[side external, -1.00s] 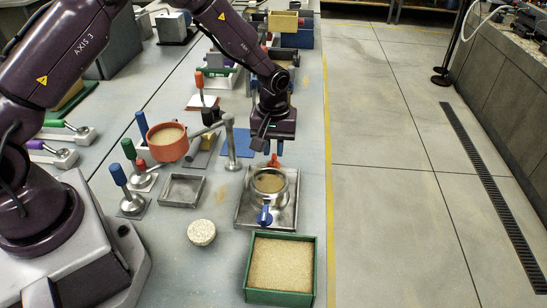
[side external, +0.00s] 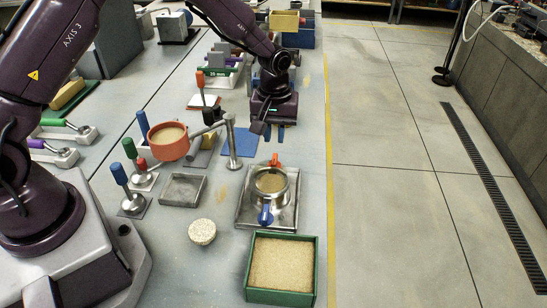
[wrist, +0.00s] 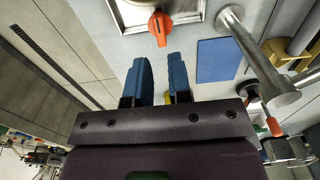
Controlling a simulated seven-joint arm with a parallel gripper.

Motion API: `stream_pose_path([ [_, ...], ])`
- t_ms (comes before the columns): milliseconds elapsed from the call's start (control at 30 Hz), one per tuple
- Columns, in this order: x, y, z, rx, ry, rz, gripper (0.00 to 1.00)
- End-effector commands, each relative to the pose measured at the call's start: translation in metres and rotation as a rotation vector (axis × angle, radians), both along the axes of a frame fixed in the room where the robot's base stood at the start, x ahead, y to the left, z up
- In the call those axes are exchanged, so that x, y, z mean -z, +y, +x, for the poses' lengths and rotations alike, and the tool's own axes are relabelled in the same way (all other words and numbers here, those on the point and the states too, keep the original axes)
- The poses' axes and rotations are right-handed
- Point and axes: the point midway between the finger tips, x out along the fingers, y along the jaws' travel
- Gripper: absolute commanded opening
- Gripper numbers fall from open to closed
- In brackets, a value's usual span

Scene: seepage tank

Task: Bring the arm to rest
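My gripper (side external: 274,138) hangs in the air over the bench, behind the round metal vessel (side external: 270,182) in the side view. In the wrist view my gripper's two blue fingers (wrist: 161,68) stand apart with an empty gap between them, so it is open. The vessel holds tan material and sits on a square metal tray (side external: 246,212). It has an orange handle (side external: 275,160) at the back and a blue handle (side external: 265,215) in front. The orange handle also shows in the wrist view (wrist: 160,28), beyond the fingertips and apart from them.
A green box of sand (side external: 283,296) and a pale round disc (side external: 202,231) are in front. Levers (side external: 122,178) stand at the left.

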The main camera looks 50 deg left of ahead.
Motion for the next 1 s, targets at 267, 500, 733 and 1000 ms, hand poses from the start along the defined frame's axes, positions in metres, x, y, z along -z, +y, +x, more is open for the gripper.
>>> stream_pose_path([
  [267, -0.001, 0.000, -0.034, 0.225, 0.084, -0.009, 0.19],
  [500, -0.068, 0.002, -0.078, 0.443, 0.060, -0.005, 0.19],
  [733, -0.140, 0.002, -0.133, 0.622, -0.031, 0.023, 0.19],
  [1000, -0.197, 0.002, -0.205, 0.758, -0.191, 0.086, 0.19],
])
